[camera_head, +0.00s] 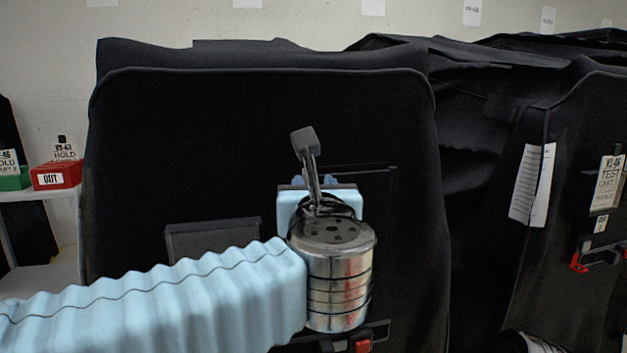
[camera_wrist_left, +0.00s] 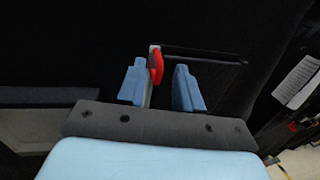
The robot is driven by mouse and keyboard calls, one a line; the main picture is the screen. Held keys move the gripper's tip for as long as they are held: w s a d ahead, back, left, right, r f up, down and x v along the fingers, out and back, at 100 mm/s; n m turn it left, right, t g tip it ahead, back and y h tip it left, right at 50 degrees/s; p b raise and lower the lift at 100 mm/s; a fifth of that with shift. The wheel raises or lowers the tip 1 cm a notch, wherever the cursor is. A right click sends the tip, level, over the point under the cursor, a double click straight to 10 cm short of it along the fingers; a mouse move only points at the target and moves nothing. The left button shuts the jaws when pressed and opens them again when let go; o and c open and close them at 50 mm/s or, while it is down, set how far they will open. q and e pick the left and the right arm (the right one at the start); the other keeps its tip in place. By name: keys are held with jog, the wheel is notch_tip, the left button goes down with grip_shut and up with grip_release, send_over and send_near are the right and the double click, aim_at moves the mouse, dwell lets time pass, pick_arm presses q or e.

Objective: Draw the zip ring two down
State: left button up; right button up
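My left gripper (camera_head: 314,181) is in front of the black cover of the middle cart (camera_head: 240,130), its fingers mostly hidden behind my own wrist in the head view. In the left wrist view the two blue fingers (camera_wrist_left: 160,72) stand apart with a gap between them. A red pull (camera_wrist_left: 156,65) with a grey strip beside it shows at that gap, close to the left finger. I cannot tell if the finger touches it, or if this is the zip ring. My right gripper is in neither view.
A red latch part (camera_head: 362,346) shows low on the cart, below my wrist. Another covered cart at right has a hanging paper (camera_head: 532,185), a tag (camera_head: 606,183) and a red hook (camera_head: 579,263). Red and green bins (camera_head: 57,175) stand on a shelf at left.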

pick_arm(q)
jog(key=shift+w, duration=0.45)
jog(key=shift+c, duration=0.5)
grip_shut()
dwell(0.6)
